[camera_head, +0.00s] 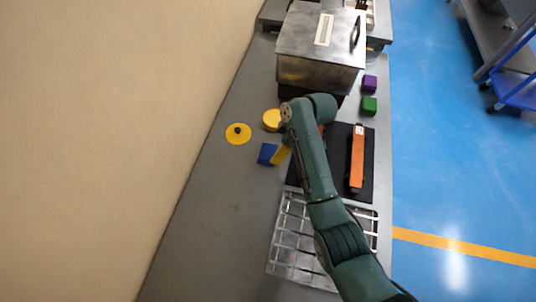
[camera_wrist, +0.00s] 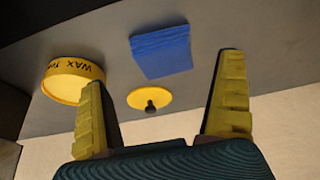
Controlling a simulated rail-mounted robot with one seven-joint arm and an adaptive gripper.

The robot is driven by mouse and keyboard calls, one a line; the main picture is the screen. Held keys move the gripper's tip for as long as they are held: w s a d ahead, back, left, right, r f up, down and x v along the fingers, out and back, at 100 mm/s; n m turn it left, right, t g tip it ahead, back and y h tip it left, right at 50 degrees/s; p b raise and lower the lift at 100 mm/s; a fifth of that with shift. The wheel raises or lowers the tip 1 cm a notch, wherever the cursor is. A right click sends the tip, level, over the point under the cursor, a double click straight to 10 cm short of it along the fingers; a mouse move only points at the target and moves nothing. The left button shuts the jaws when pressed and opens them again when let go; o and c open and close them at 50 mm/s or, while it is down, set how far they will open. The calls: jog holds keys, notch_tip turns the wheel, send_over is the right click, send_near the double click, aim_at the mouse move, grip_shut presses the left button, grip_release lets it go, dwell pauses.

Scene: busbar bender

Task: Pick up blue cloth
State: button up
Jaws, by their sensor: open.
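The blue cloth (camera_head: 266,154) lies flat on the grey bench, a small folded block left of my arm. In the wrist view the blue cloth (camera_wrist: 162,52) is a ribbed blue rectangle, fully visible, ahead of the gap between my fingers. My gripper (camera_wrist: 161,72) is open, its two yellow fingers wide apart with nothing between them. In the head view a yellow finger of my gripper (camera_head: 281,154) shows right beside the cloth. My arm hides the rest of the gripper there. How high the fingers are above the bench I cannot tell.
A round yellow wax tin (camera_wrist: 73,80) and a yellow lid with a black knob (camera_wrist: 150,99) lie near the cloth. A metal box (camera_head: 318,50), purple block (camera_head: 369,83), green block (camera_head: 369,105), orange bar (camera_head: 357,158) and wire rack (camera_head: 290,240) surround the arm.

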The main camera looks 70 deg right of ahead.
aim_at(271, 152)
jog(key=b+x, duration=0.1)
jog(key=x, duration=0.5)
jog(key=shift+w+a+r+b, duration=0.1)
jog(key=shift+w+a+b, duration=0.1)
jog(key=shift+w+b, duration=0.1)
jog(key=shift+s, duration=0.1)
jog(key=shift+c, duration=0.2)
jog(key=c, duration=0.9)
